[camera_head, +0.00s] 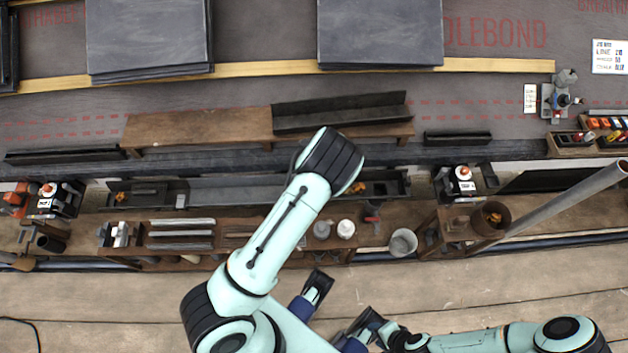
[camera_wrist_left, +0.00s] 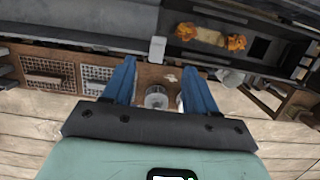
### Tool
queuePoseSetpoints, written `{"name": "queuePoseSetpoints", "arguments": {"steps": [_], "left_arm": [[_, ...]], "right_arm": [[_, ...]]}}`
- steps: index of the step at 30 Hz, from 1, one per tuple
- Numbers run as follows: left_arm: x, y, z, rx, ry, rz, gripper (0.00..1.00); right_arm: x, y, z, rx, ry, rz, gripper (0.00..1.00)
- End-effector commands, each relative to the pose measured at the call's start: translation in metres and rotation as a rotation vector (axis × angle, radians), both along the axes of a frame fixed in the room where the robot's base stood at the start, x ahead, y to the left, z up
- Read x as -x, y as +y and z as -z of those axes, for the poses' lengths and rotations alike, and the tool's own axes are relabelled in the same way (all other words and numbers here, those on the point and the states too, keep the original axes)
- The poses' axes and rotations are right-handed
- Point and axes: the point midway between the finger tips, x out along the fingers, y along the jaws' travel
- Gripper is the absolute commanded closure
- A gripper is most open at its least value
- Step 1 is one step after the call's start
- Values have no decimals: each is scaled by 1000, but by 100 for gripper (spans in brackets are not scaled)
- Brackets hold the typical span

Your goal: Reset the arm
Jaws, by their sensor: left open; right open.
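My left arm (camera_head: 285,225) reaches in from the lower left of the head view, pale green with black joints, its elbow bent over the gutter and tool shelf. A small metal pot (camera_wrist_left: 157,97) shows between the fingers, on the wooden shelf beyond.
Slate stacks (camera_head: 150,35) and (camera_head: 380,32) lie on the roof above a wooden batten (camera_head: 270,69). A wooden shelf (camera_head: 225,255) with tools runs below the eave. The plank floor (camera_head: 90,295) is mostly clear.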

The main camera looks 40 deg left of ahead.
Motion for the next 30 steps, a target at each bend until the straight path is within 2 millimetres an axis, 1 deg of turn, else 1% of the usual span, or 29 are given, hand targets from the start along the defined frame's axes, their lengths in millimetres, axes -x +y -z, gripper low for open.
{"name": "queuePoseSetpoints", "arguments": {"steps": [3,18,21,23,26,27,29,30], "left_arm": [[1,0,-4,0,1,-1,43],[1,0,-3,1,1,-1,43],[7,-3,-1,22,5,-41,43],[17,-8,3,58,12,-115,43],[44,-25,12,160,32,-342,43],[58,-34,15,208,44,-464,43],[79,-49,19,279,66,-668,43],[93,-60,20,322,84,-808,43]], "right_arm": [[1,0,-1,0,2,0,57],[0,0,-1,1,2,1,57],[0,0,-3,1,2,1,57],[0,0,-8,0,2,-1,57],[1,0,-19,-1,5,-2,57],[1,0,-24,-1,7,-2,57],[1,0,-33,-2,10,-3,57],[1,0,-39,-2,12,-4,57]]}}
